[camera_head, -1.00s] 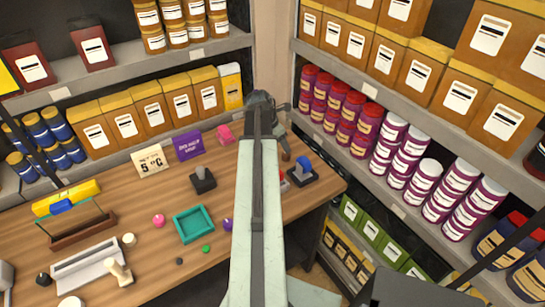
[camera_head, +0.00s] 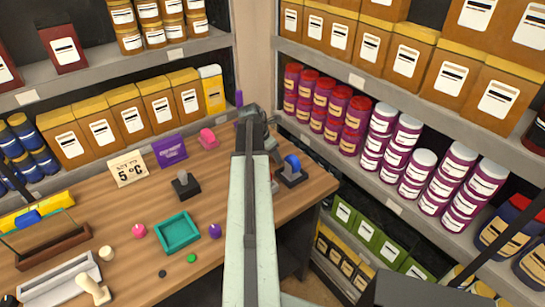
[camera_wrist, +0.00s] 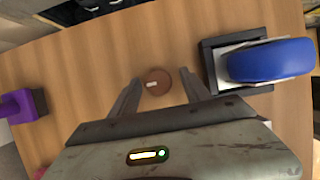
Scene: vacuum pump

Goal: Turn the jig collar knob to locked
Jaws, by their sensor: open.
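A small round brown knob (camera_wrist: 156,83) with a short pale mark lies on the wooden table in the wrist view. I take it for the jig collar knob; its lettering or lock position cannot be read. My gripper (camera_wrist: 161,77) is open, with one finger on each side of the knob and a gap on both sides. I cannot tell how high the fingertips are above the table. In the head view my arm hides the knob, and the fingers are hard to make out.
A blue rounded piece on a black base (camera_wrist: 268,62) stands close to the right finger; it also shows in the head view (camera_head: 291,166). A purple object (camera_wrist: 22,105) is at the left. A teal tray (camera_head: 177,233) and small items cover the table's left. Stocked shelves stand behind and right.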

